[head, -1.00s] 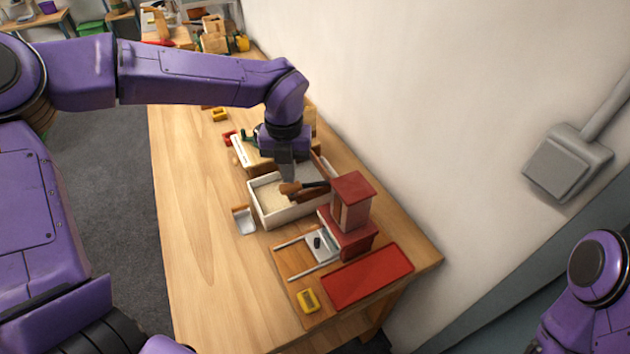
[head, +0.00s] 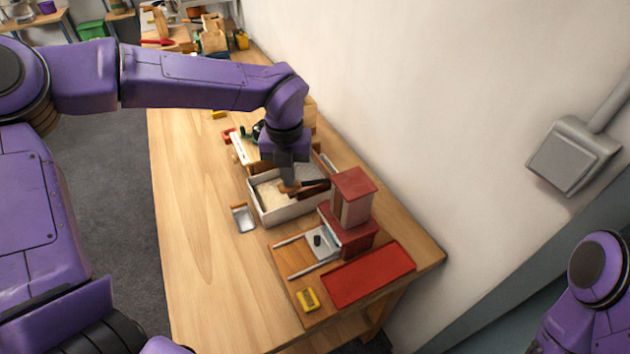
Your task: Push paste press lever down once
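The paste press is a dark red block (head: 352,201) on a wooden board, with a lever (head: 314,187) reaching left from it, ending in a brown wooden handle. The lever looks near level or slightly lowered at its handle end. My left gripper (head: 287,183) points down at the handle end, touching or right above it. Its fingers are close together and small here, so I cannot tell whether they grip the handle. My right gripper is out of view; only part of my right arm shows at the lower right.
A white-walled box (head: 286,213) with pale contents lies under the lever. A small metal scoop (head: 243,218) is left of it. A red tray (head: 368,275) and a yellow item (head: 308,299) lie in front. The table's left side is clear; a wall stands right.

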